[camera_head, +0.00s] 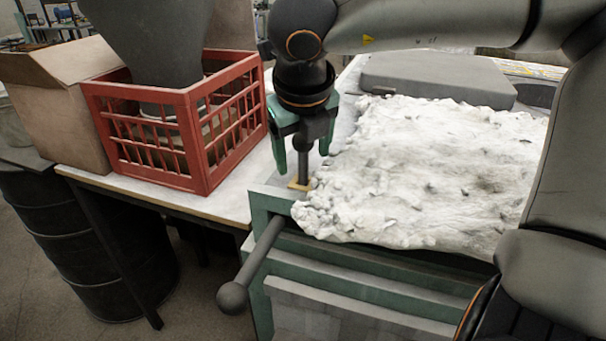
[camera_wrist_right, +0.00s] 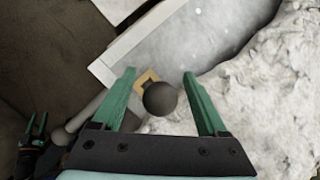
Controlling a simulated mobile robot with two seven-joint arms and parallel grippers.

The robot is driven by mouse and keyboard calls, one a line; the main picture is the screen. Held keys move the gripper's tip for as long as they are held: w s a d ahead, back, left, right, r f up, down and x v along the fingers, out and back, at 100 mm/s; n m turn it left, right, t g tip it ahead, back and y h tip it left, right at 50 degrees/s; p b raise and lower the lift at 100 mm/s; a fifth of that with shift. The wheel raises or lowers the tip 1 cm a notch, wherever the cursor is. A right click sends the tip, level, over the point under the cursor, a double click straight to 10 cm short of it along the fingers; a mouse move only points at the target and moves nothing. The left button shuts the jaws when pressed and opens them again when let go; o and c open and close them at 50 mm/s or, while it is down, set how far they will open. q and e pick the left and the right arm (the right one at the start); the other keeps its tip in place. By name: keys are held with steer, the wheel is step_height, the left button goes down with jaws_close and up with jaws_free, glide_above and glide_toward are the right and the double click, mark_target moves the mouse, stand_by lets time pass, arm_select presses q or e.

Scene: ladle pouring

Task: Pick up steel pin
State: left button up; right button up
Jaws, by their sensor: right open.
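The steel pin (camera_head: 303,168) is a dark grey upright rod standing by a small yellow square at the table's corner. In the wrist view its round dark head (camera_wrist_right: 160,99) lies between my right gripper's fingers, apart from both. My right gripper (camera_head: 303,160) points down over the pin with its green fingers spread on either side, open and empty. The same gripper shows in the wrist view (camera_wrist_right: 158,80). My left gripper (camera_wrist_right: 37,118) shows small at the lower left of the wrist view, its green fingers apart; it is not seen in the head view.
A lumpy whitish sheet (camera_head: 430,170) covers the green table right of the pin. A grey rod with a ball end (camera_head: 232,297) sticks out in front. A red crate (camera_head: 195,140) stands left beside a cardboard box (camera_head: 55,105). A grey slab (camera_head: 440,78) lies behind.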

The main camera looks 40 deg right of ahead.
steer(key=shift+f, duration=0.2)
jaws_close()
stand_by(0.5)
